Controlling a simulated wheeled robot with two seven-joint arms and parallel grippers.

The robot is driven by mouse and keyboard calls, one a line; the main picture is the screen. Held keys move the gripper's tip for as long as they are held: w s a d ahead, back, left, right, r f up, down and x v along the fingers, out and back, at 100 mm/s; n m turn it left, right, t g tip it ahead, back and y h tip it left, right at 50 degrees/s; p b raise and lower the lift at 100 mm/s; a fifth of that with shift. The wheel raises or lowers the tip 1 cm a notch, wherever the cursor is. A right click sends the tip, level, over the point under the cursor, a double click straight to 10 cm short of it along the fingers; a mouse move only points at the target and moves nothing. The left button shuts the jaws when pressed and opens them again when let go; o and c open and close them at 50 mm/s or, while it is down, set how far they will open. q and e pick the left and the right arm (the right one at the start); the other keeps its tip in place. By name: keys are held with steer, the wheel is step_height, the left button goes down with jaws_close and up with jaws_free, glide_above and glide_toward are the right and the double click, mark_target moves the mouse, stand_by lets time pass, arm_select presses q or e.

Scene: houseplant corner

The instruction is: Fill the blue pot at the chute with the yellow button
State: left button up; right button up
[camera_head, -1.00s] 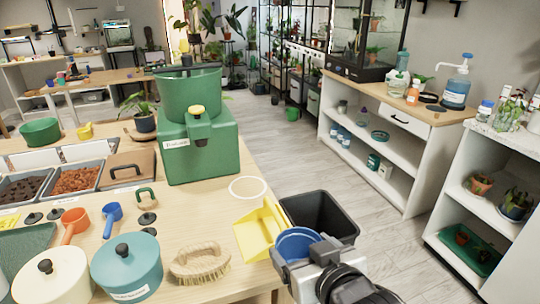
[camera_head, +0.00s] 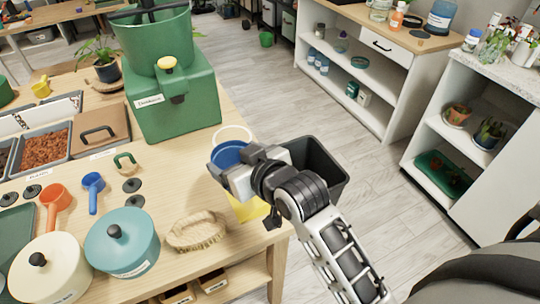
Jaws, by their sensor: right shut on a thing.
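The blue pot (camera_head: 228,154) is at the table's right edge, in the grip of my right gripper (camera_head: 228,171). My right arm reaches in from the lower right, and the gripper hides part of the pot's near side. The green dispenser (camera_head: 172,108) stands behind and to the left of the pot. Its yellow button (camera_head: 166,63) is on the front, above a dark chute outlet (camera_head: 178,98). The pot is apart from the chute, to its right and nearer me. I cannot see what is inside the pot. My left gripper is not in view.
A pale ring (camera_head: 248,131) marks the table just behind the pot. A black bin (camera_head: 318,165) stands beside the table, and a yellow dustpan (camera_head: 250,208) is partly under my arm. A brush (camera_head: 195,231), teal pot (camera_head: 122,243) and cream pot (camera_head: 50,270) occupy the front.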

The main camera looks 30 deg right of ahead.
steer(key=w+a+f+n+y, duration=0.2)
steer(key=w+a+f+y, duration=0.1)
steer(key=w+a, duration=0.35)
steer(key=w, duration=1.4)
steer(key=shift+w+d+g+h, duration=0.4)
steer(key=shift+d, duration=0.05)
steer(key=shift+r, duration=0.1)
stand_by(0.8)
